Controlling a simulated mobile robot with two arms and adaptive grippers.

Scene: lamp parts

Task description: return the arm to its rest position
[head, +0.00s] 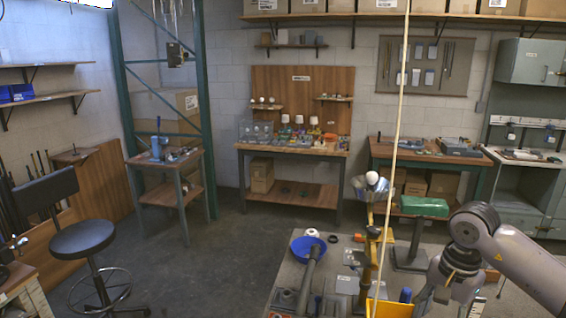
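My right arm comes in from the right edge, with its bent joint over the right side of the near worktable (283,284). Its lower part reaches down to the bottom edge, where my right gripper (426,298) is small and partly cut off. I cannot tell whether its fingers are open or shut, or whether it holds anything. My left arm and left gripper are not in view. On the near table stand a blue bowl-like shade (301,246) with a grey tube across it, and a yellow lamp stand (373,232) with a silver shade (357,189) and white bulb (372,178).
A yellow bin (390,309) is at the bottom edge, near my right gripper. A green-topped stand (424,206) is just behind my arm. A black stool (82,239) stands at left. A wooden bench (290,193) is at the back. The floor between is clear.

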